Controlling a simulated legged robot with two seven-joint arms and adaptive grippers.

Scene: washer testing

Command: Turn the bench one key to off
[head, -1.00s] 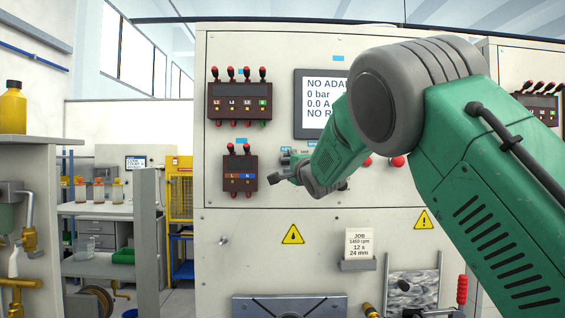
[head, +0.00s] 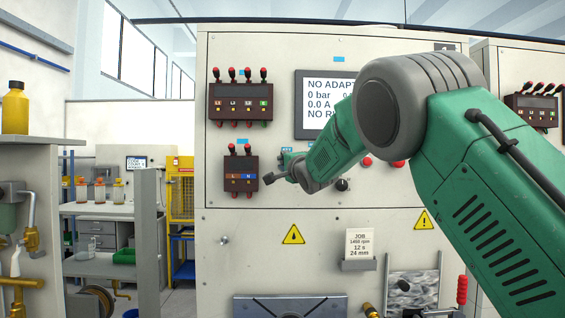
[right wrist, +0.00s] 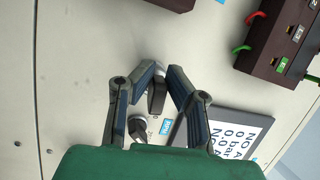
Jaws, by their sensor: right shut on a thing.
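My right gripper (right wrist: 160,72) is closed around a dark grey key-like handle (right wrist: 157,97) on the cream bench panel. A round light grey base shows behind the handle, between the fingertips. The fingers hide part of it, so its exact setting cannot be read. In the head view my right gripper (head: 268,178) is at the panel, just right of the lower dark terminal block, and my wrist hides the key there. My left gripper is in neither view.
A second dark knob (right wrist: 137,128) sits close beside the gripper. The display (head: 317,104) is above my wrist. Terminal blocks with red plugs (head: 240,103) (head: 241,174) are to the left. A black knob (head: 342,185) and a red button (head: 397,163) are to the right.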

